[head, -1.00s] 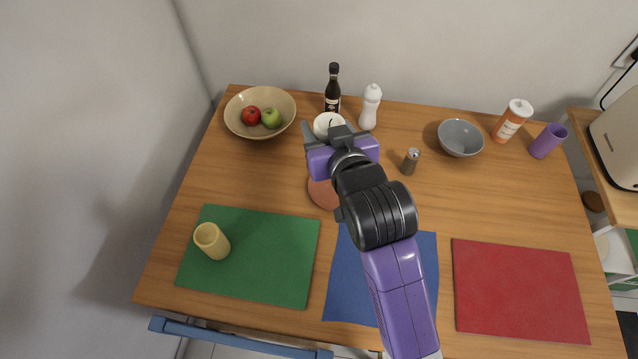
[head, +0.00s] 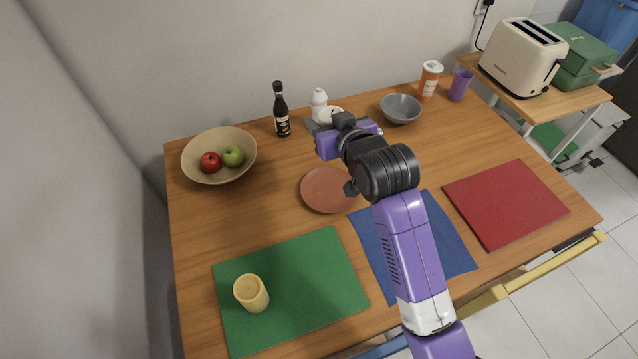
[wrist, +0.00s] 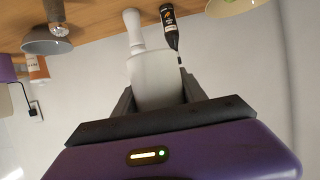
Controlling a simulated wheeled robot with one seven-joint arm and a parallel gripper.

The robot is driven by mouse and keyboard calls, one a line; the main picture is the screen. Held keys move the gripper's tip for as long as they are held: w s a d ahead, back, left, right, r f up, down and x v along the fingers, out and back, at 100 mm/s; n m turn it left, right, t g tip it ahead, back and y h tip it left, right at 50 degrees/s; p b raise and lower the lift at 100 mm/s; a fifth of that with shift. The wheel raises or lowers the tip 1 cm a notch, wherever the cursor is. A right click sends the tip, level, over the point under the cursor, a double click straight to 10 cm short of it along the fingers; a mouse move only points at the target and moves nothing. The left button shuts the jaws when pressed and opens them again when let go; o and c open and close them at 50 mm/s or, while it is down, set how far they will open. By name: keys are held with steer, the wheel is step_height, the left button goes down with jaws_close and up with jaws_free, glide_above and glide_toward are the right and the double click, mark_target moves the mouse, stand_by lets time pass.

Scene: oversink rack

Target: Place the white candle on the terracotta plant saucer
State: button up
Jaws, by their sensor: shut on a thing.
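The white candle (wrist: 157,78) is between the two fingers of my gripper (wrist: 158,98) in the wrist view. In the head view only its pale top (head: 331,112) shows, just beyond my gripper (head: 322,124), at the back of the table. My gripper is shut on it. I cannot tell how far the candle is above the table. The terracotta plant saucer (head: 326,190) lies empty on the table, nearer than the gripper; part of my arm covers its right edge.
A white mill-shaped bottle (head: 318,101) and a dark sauce bottle (head: 281,112) stand close to the candle. A fruit bowl (head: 205,178) is at left, a grey bowl (head: 400,109) at right.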

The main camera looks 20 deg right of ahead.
mark_target(325, 183)
step_height(325, 183, down, 18)
steer(key=shift+b, duration=0.35)
steer(key=shift+f, duration=0.15)
steer(key=o, duration=1.5)
steer(key=shift+o, duration=0.2)
steer(key=shift+s, duration=0.15)
steer(key=v, duration=1.1)
steer(key=shift+s+r, duration=0.3)
steer(key=shift+r, duration=0.05)
